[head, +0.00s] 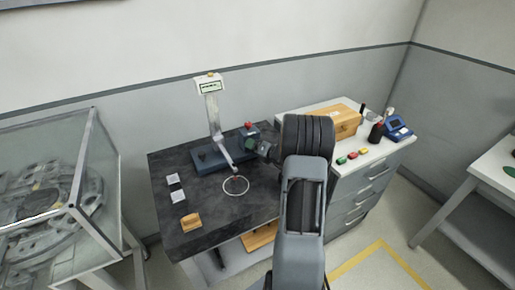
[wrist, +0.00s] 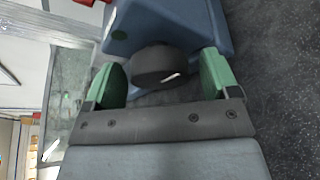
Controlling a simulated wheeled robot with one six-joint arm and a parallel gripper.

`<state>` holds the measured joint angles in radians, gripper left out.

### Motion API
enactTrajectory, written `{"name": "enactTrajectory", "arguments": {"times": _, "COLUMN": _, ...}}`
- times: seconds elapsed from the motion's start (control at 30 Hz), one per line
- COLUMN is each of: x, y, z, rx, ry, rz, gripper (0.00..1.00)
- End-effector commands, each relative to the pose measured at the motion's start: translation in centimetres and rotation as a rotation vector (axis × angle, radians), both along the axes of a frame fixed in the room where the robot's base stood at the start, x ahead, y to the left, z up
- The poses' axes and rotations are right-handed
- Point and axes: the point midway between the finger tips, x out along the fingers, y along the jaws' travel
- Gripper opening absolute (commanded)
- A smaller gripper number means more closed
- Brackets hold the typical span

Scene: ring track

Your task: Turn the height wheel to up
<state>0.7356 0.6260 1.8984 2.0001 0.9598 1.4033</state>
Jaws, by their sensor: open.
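A dark round wheel (wrist: 158,63) with a short white mark sits on the side of a blue-grey housing (wrist: 190,22) in the wrist view. My gripper (wrist: 160,79) is open, with one green fingertip on each side of the wheel; a gap shows on the left, and contact on the right cannot be told. In the head view my gripper (head: 257,148) is at the right side of the instrument's blue base (head: 205,159), and the wheel is hidden or too small to make out. A pale post rises from the base to a display (head: 210,86).
The instrument stands on a dark bench (head: 160,205) with a white ring (head: 236,192), two pale blocks and a wooden block (head: 191,222). A glass case (head: 70,170) is at left. A white-topped cabinet (head: 385,148) with a wooden box (head: 341,122) and bottles is at right.

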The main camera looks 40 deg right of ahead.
Motion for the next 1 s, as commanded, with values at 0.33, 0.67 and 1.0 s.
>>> {"name": "enactTrajectory", "arguments": {"times": 0.33, "x": -0.03, "y": -0.01, "z": 0.01, "rx": 0.0, "ry": 0.0, "rz": 0.0, "gripper": 0.56}}
{"name": "enactTrajectory", "arguments": {"times": 0.67, "x": -0.04, "y": -0.01, "z": 0.0, "rx": -0.001, "ry": 0.001, "rz": 0.0, "gripper": 0.32}}
{"name": "enactTrajectory", "arguments": {"times": 1.0, "x": -0.03, "y": 0.01, "z": -0.27, "rx": -0.116, "ry": 0.014, "rz": -0.001, "gripper": 0.32}}
